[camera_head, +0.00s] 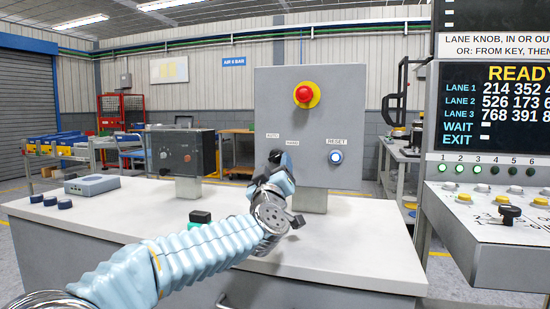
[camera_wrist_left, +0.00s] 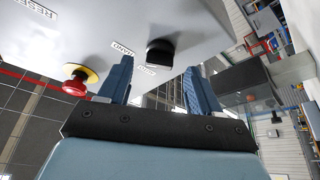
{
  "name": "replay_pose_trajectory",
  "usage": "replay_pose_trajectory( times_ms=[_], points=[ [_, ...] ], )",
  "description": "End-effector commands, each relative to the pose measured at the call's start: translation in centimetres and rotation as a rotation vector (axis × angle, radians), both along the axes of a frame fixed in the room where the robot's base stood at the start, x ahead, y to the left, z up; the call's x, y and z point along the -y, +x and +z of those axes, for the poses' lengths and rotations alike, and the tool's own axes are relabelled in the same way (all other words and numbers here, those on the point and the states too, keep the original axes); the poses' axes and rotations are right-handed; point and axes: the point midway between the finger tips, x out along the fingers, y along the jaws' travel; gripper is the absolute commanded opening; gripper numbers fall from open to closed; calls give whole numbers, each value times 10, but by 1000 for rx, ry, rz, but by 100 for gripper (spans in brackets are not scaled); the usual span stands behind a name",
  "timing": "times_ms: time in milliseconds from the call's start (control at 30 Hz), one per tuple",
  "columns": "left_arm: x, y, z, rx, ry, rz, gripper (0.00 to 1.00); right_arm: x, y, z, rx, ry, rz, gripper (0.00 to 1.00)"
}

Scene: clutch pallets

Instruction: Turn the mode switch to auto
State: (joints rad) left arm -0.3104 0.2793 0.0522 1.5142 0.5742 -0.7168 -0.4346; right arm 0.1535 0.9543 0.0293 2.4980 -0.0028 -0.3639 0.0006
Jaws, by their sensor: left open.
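The mode switch is a black knob (camera_wrist_left: 160,50) on the grey panel (camera_head: 340,105). The AUTO label (camera_head: 272,135) and HAND label (camera_head: 293,142) sit above it in the head view. My left gripper (camera_head: 282,163) is open in front of the panel and largely hides the switch there. In the left wrist view my left gripper (camera_wrist_left: 156,68) has its blue fingers spread, with the knob just past the tips and between them in the picture. Contact and the knob's pointing direction cannot be told. My right gripper is not in view.
A red stop button (camera_head: 304,95) on a yellow ring is higher on the panel. A blue-lit RESET button (camera_head: 336,157) is right of the switch. A dark control box (camera_head: 181,152) stands left on the white bench (camera_head: 340,240). A console (camera_head: 490,215) stands at right.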

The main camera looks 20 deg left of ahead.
Motion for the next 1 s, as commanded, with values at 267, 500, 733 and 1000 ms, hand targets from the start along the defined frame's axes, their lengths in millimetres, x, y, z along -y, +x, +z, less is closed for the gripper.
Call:
replay_pose_trajectory(
  times_ms=[267, 500, 733, 1000],
  points=[
    [-4, 24, 9, -1, 0, 0, 64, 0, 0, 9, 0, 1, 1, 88],
    [-4, 25, 8, -1, 0, 0, 64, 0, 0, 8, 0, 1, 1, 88],
    [-4, 25, 8, -1, 0, 0, 32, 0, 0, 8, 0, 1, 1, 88],
    [-4, 24, 8, -1, -2, 0, 8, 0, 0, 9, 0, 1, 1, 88]
  ],
)
